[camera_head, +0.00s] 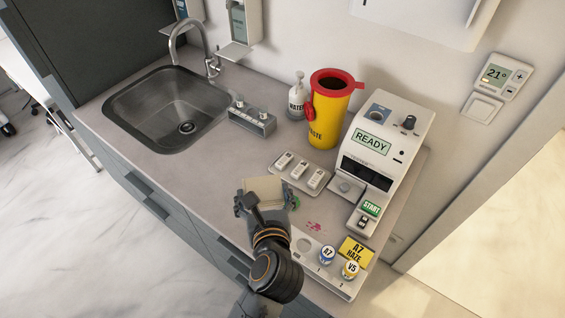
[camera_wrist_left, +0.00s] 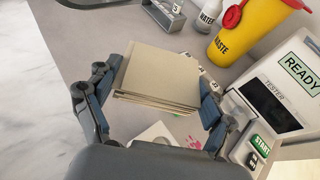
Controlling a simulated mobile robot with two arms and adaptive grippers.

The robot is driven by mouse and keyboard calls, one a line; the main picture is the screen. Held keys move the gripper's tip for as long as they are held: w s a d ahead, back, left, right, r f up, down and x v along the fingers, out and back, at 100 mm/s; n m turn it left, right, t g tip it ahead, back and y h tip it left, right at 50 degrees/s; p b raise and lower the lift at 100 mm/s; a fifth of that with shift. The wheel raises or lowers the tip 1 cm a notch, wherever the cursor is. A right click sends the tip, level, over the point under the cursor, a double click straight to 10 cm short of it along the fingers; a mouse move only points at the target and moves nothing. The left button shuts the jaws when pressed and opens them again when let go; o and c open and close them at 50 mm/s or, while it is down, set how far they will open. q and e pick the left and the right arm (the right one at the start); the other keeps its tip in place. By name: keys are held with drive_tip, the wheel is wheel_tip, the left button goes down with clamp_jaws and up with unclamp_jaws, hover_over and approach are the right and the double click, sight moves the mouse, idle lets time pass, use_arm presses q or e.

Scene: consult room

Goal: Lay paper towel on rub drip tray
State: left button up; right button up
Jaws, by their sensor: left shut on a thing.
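My left gripper (camera_head: 266,204) is shut on a beige stack of paper towels (camera_head: 264,189), above the counter near its front edge. In the left wrist view the stack (camera_wrist_left: 160,75) lies flat between the two fingers, with several layered edges showing. A hand-rub dispenser (camera_head: 238,22) is on the back wall, right of the tap. Its pale drip tray (camera_head: 237,51) sits below it, well behind my gripper, and looks bare. Another dispenser (camera_head: 188,8) is partly cut off at the top edge. My right gripper is not in view.
A sink (camera_head: 165,108) is at left. A grey holder (camera_head: 252,120), water bottle (camera_head: 297,98), yellow waste bin (camera_head: 330,112) and white tester (camera_head: 385,145) stand behind. A tray of small items (camera_head: 300,172) and a vial rack (camera_head: 325,268) are near. A pink stain (camera_head: 314,226) marks the counter.

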sight(252, 179)
use_arm(q)
drive_tip(key=w+a+f+b, duration=0.1)
drive_tip(key=w, duration=0.1)
drive_tip(key=w+a+f, duration=0.1)
drive_tip(key=w, duration=0.1)
drive_tip(key=w+a+f+b, duration=0.1)
drive_tip(key=w, duration=0.1)
drive_tip(key=shift+w+a+f+b, duration=0.2)
drive_tip(key=shift+w+f+b, duration=0.1)
drive_tip(key=shift+f+b, duration=0.05)
drive_tip(key=w+f+b, duration=0.1)
drive_tip(key=w+a+f+b, duration=0.1)
drive_tip(key=f, duration=0.1)
drive_tip(key=w+a+f+b, duration=0.1)
drive_tip(key=b, duration=0.1)
drive_tip(key=shift+w+a+f, duration=0.15)
drive_tip(key=shift+w+f, duration=0.1)
drive_tip(key=shift+w+a+f+b, duration=0.2)
drive_tip(key=shift+w+f+b, duration=0.25)
drive_tip(key=shift+w+b, duration=0.05)
drive_tip(key=shift+w+a+f+b, duration=0.1)
drive_tip(key=shift+w+f+b, duration=0.05)
drive_tip(key=shift+f+b, duration=0.15)
wheel_tip(252, 179, down, 3)
drive_tip(key=b, duration=0.3)
drive_tip(key=shift+w+a+f+b, duration=0.1)
drive_tip(key=shift+w+f+b, duration=0.1)
drive_tip(key=shift+b, duration=0.15)
drive_tip(key=shift+r, duration=0.15)
drive_tip(key=shift+s, duration=0.1)
